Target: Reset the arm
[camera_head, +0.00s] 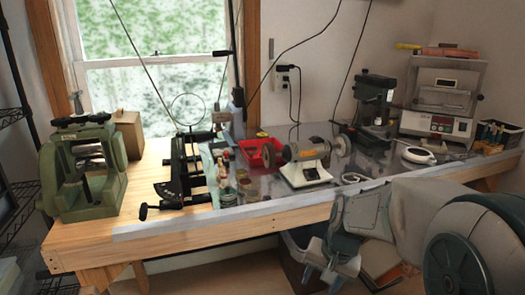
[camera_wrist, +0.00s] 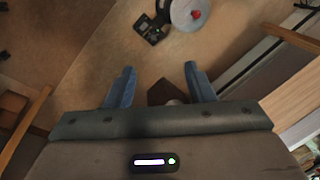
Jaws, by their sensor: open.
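My gripper (camera_head: 338,262) hangs at the lower right in the head view, in front of the workbench and below the level of its top. My arm reaches in from the right edge. In the wrist view my gripper (camera_wrist: 158,84) shows two bluish fingers spread apart, with nothing held between them. It faces down over a brown floor (camera_wrist: 80,55). The gripper is open and empty.
The wooden workbench (camera_head: 85,250) spans the head view. It carries a green machine (camera_head: 100,180), a bench grinder (camera_head: 308,165) and a red bin (camera_head: 262,152). On the floor are a dark box (camera_wrist: 150,30) and a round pale object (camera_wrist: 188,14).

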